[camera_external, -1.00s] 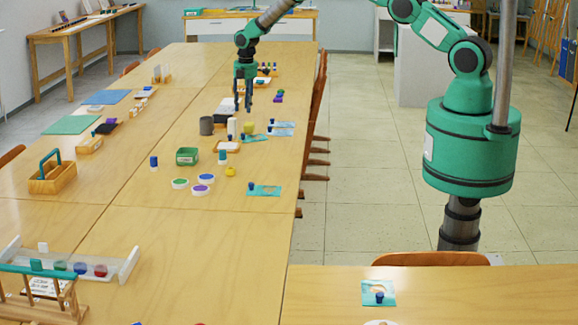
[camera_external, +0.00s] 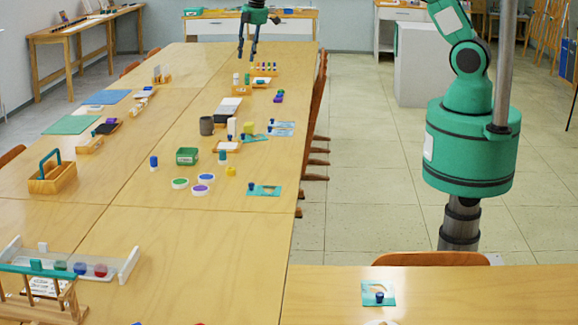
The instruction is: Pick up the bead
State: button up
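My gripper (camera_external: 247,57) is near the top of the view, over the far part of the long table. Its two dark fingers point down with a gap between them, and nothing shows in the gap. No single thing can be told for sure as the bead, as the small items are tiny at this distance. A small holder with several coloured pieces (camera_external: 264,69) stands just right of and below the fingertips in the picture. A small purple item (camera_external: 278,98) lies nearer on the table.
Chairs line the right edge. Bare tabletop lies around the pots.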

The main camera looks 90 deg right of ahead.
jog(key=s+a+r+m+t, duration=0.2)
jog(key=s+a+r+m, duration=0.1)
jog(key=s+a+r, duration=1.65)
jog(key=s+a+m, duration=0.2)
jog(key=s+a, duration=0.3)
jog(key=s, duration=0.9)
jog(key=s+a+r+m+t+y, duration=0.1)
jog(key=s+a, duration=0.4)
jog(key=s, duration=0.9)
jog(key=shift+s+m+t, duration=0.3)
jog(key=shift+s+m, duration=0.1)
jog(key=shift+m, duration=0.2)
jog(key=shift+r, duration=0.1)
jog(key=shift+c, duration=1.2)
